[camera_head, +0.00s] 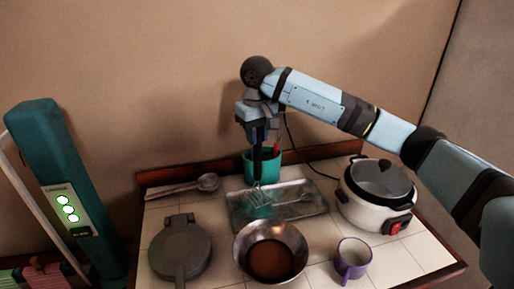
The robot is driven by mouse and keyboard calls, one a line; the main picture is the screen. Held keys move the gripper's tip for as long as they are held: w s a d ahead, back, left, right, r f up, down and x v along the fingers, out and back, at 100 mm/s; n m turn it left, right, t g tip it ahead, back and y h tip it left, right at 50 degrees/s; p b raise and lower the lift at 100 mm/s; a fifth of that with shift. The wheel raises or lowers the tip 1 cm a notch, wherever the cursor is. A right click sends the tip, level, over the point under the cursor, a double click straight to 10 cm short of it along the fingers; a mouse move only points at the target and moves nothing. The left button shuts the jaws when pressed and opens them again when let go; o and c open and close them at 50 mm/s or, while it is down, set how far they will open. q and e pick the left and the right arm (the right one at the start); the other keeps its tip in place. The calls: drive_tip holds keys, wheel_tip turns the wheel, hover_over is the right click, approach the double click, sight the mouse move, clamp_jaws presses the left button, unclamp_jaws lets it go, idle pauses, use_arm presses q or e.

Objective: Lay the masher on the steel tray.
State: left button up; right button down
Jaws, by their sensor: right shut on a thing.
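My right gripper (258,124) points down above the back of the tiled counter. It is shut on the dark upright handle of the masher (257,165). The masher's pale metal head (259,194) hangs down in front of the teal holder, over the left part of the steel tray. I cannot tell whether the head touches the tray. The steel tray (240,217) is flat and shiny, in the middle of the counter. A small metal utensil (300,198) shows on its right part. My left gripper is not in view.
A teal holder (276,168) stands behind the tray, with something red in it. A rice cooker (378,190) is at right. A pan (271,253), a purple mug (352,260), a round grey iron (180,250) and a ladle (185,187) surround the tray.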

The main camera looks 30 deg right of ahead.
sight(257, 149)
wheel_tip(257, 149, down, 4)
drive_tip(key=shift+f, duration=0.25)
drive_tip(key=shift+f, duration=0.2)
drive_tip(key=c, duration=1)
unclamp_jaws()
drive_tip(key=shift+r, duration=0.1)
drive_tip(key=shift+r, duration=0.1)
